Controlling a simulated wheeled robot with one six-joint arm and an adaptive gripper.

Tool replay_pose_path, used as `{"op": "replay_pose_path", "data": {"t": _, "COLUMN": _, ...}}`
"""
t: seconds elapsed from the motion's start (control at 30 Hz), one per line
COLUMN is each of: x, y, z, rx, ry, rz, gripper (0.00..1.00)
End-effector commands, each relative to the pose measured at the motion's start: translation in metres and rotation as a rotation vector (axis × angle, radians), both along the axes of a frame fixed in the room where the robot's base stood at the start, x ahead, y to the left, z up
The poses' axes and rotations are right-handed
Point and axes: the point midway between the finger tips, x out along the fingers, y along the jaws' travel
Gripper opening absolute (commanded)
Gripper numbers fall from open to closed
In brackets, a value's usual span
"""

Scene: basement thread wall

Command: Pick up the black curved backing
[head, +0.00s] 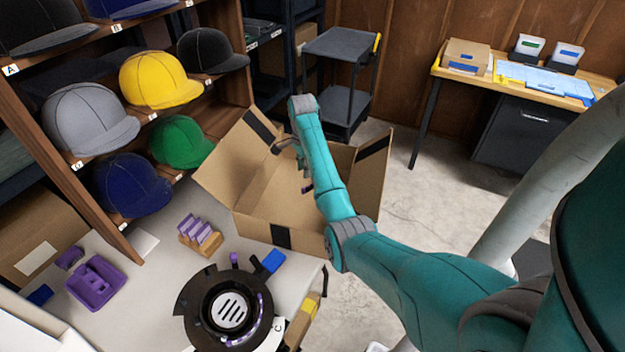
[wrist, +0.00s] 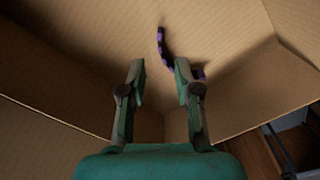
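A thin dark curved strip with purple segments (wrist: 163,45) shows in the wrist view against the brown cardboard, beyond my fingertips. A second small purple and dark piece (wrist: 199,74) shows beside and partly behind the right finger. I cannot tell if they are one part, or which is the black curved backing. My gripper (wrist: 160,68) is open, with nothing visible between its fingers. In the head view it reaches into the open cardboard box (head: 262,210), and my arm hides part of the box's inside.
A round black device (head: 230,308) with a white slotted centre and purple pieces stands on the pale table, near a purple holder (head: 95,283) and a small rack (head: 200,235). Caps fill the shelf at left. A dark cart (head: 342,45) and a wooden desk (head: 505,78) stand behind.

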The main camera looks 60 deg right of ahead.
Motion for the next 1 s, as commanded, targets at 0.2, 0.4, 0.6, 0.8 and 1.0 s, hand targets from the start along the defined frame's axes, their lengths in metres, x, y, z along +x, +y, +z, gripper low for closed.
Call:
{"op": "replay_pose_path", "data": {"t": 0.2, "x": 0.0, "y": 0.0, "z": -0.031, "rx": 0.0, "ry": 0.0, "rz": 0.002, "gripper": 0.32}}
{"op": "replay_pose_path", "data": {"t": 0.4, "x": -0.001, "y": -0.001, "z": -0.042, "rx": -0.002, "ry": -0.001, "rz": 0.002, "gripper": 0.32}}
{"op": "replay_pose_path", "data": {"t": 0.6, "x": -0.005, "y": -0.004, "z": -0.069, "rx": 0.0, "ry": 0.001, "rz": 0.001, "gripper": 0.32}}
{"op": "replay_pose_path", "data": {"t": 0.8, "x": -0.004, "y": -0.004, "z": -0.088, "rx": -0.001, "ry": -0.002, "rz": 0.003, "gripper": 0.32}}
{"op": "replay_pose_path", "data": {"t": 1.0, "x": -0.004, "y": -0.004, "z": -0.09, "rx": -0.002, "ry": -0.002, "rz": 0.003, "gripper": 0.32}}
